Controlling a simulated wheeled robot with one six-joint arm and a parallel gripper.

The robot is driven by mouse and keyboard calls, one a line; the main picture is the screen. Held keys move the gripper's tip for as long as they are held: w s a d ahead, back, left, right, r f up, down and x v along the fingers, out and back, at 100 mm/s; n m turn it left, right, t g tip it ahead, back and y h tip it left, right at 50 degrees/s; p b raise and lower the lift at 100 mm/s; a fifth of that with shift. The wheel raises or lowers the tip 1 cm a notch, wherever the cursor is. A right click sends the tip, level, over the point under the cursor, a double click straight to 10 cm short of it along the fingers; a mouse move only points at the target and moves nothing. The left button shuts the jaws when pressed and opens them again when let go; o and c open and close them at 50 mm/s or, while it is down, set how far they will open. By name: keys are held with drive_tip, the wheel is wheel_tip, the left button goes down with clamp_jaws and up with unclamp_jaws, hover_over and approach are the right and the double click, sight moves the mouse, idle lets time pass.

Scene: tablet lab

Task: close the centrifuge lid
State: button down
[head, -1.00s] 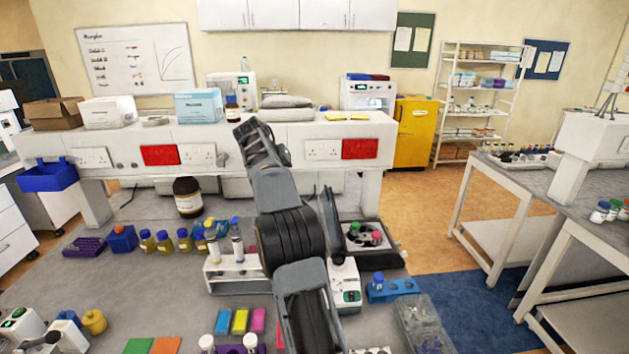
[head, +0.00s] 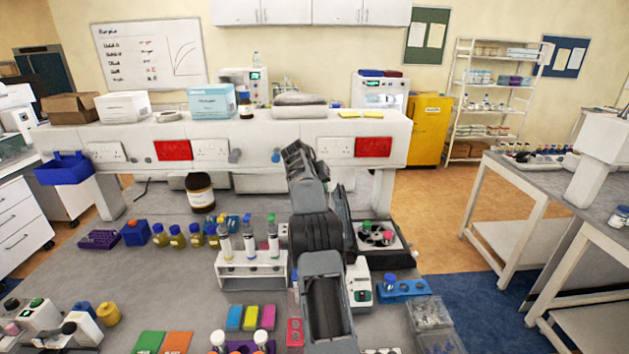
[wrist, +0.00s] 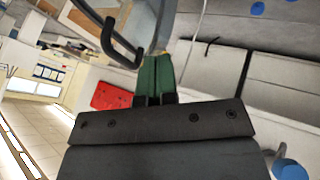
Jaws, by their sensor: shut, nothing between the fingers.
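The centrifuge (head: 401,256) stands at the right of the bench in the head view. Its rotor (head: 377,232) is exposed, with a green-capped and a red-capped tube in it. The dark lid (head: 342,222) is open and stands steeply at the rotor's left side; my arm partly covers this area. My gripper (head: 293,148) is up beyond the lid, to its left in the picture, near the white shelf. In the wrist view my gripper (wrist: 155,82) has its green fingers together with nothing between them. A dark curved bar shows beside them; I cannot tell what it is.
A white tube rack (head: 250,277) stands left of my arm. A blue rack (head: 405,291) and a clear box (head: 431,318) are in front of the centrifuge. A white shelf with a red panel (head: 373,147) runs behind. The floor right of the bench is clear.

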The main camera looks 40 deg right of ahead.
drive_tip(key=shift+s+d+r, duration=0.15)
drive_tip(key=shift+s+d, duration=0.9)
drive_tip(key=shift+d, duration=0.05)
